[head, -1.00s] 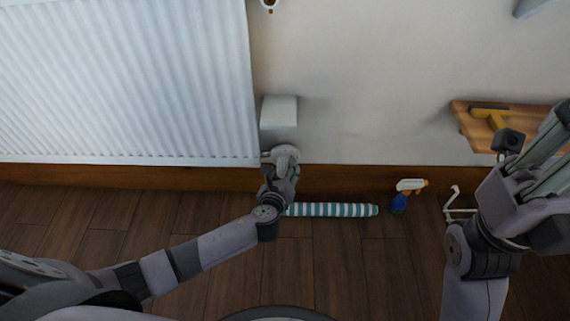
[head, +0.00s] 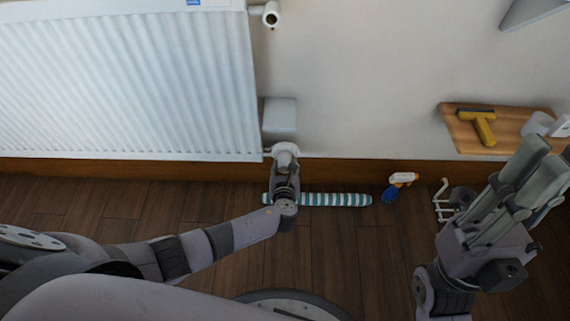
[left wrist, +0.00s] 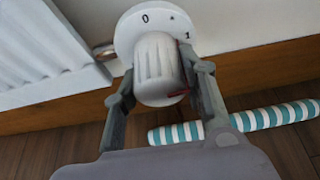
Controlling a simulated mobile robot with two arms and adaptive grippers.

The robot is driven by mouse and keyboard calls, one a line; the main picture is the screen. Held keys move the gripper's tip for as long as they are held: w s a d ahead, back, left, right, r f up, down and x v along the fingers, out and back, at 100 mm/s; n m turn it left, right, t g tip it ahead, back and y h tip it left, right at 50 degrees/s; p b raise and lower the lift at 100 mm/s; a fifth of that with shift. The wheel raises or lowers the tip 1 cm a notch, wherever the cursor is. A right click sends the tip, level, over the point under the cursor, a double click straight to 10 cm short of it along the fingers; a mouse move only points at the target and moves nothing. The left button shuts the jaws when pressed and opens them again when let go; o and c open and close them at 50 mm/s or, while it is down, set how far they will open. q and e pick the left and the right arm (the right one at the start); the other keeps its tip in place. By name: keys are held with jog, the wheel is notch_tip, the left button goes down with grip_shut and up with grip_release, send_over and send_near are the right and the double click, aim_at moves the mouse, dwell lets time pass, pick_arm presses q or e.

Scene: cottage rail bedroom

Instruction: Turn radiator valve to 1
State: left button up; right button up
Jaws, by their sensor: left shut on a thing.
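The radiator valve has a white ribbed knob (left wrist: 158,66) and a white dial collar (left wrist: 128,30) with 0, a star and 1 visible. A thin red mark shows at the knob's right side, near the 1 side; its exact setting is hard to read. My left gripper (left wrist: 162,82) is shut on the knob, one finger on each side. In the head view the valve (head: 285,149) is at the radiator's lower right corner, with my left gripper (head: 284,172) on it from below. My right gripper (head: 525,180) is at the right, away from the valve; its jaw opening is unclear.
The white radiator (head: 130,80) fills the upper left. A grey-white box (head: 280,114) is on the wall above the valve. A striped roll (head: 330,199) and a spray bottle (head: 396,187) are on the floor. A wooden shelf (head: 465,135) holds a yellow-handled squeegee (head: 485,132).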

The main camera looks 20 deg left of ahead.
dwell(0.3)
pick_arm(q)
jog(key=o, duration=1.2)
jog(key=shift+c, duration=0.2)
jog(key=shift+s, duration=0.1)
jog(key=v, duration=1.2)
